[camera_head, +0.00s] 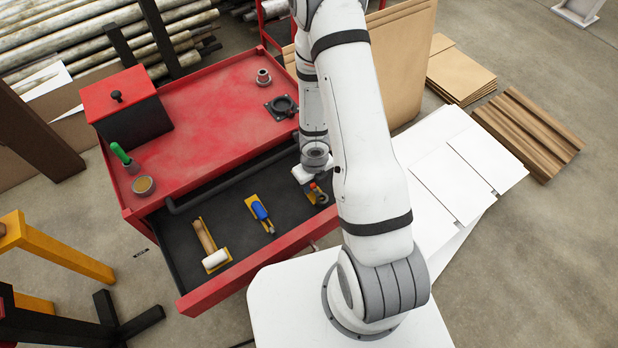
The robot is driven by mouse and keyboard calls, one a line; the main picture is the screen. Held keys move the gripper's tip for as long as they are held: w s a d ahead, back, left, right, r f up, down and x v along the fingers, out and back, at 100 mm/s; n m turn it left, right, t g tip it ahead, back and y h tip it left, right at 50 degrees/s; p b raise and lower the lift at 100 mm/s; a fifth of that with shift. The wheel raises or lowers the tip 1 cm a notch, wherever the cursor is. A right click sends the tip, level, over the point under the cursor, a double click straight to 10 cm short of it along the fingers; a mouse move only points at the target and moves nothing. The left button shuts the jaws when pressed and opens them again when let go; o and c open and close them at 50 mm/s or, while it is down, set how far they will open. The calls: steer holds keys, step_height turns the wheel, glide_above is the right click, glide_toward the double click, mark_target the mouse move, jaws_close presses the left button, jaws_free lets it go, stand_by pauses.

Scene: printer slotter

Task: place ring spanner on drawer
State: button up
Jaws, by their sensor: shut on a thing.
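The red cabinet's drawer (178,262) is pulled open, with a dark floor and a red front. My gripper (314,186) is over the right end of the drawer, pointing down and partly covered by my arm. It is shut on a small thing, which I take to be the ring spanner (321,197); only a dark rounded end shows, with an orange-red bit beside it. I cannot tell whether it touches the drawer floor.
In the drawer, a white-ended tool (215,259) lies in a yellow holder at left, and a blue-handled tool (260,210) in another at the middle.

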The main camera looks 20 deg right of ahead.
steer(key=shift+w+a+r+p, duration=0.15)
steer(key=shift+w+p, duration=0.25)
steer(key=shift+p, duration=0.2)
steer(key=shift+w+a+r+p, duration=0.15)
steer(key=shift+w+p, duration=0.2)
steer(key=shift+p, duration=0.2)
steer(key=shift+w+a+f+p, duration=0.1)
steer(key=shift+w+a+p, duration=0.05)
steer(key=shift+w+p, duration=0.55)
steer(key=shift+f+b, duration=0.8)
steer(key=shift+f, duration=0.05)
steer(key=shift+s+f, duration=0.1)
steer(key=o, duration=1.1)
steer(key=shift+r, duration=0.2)
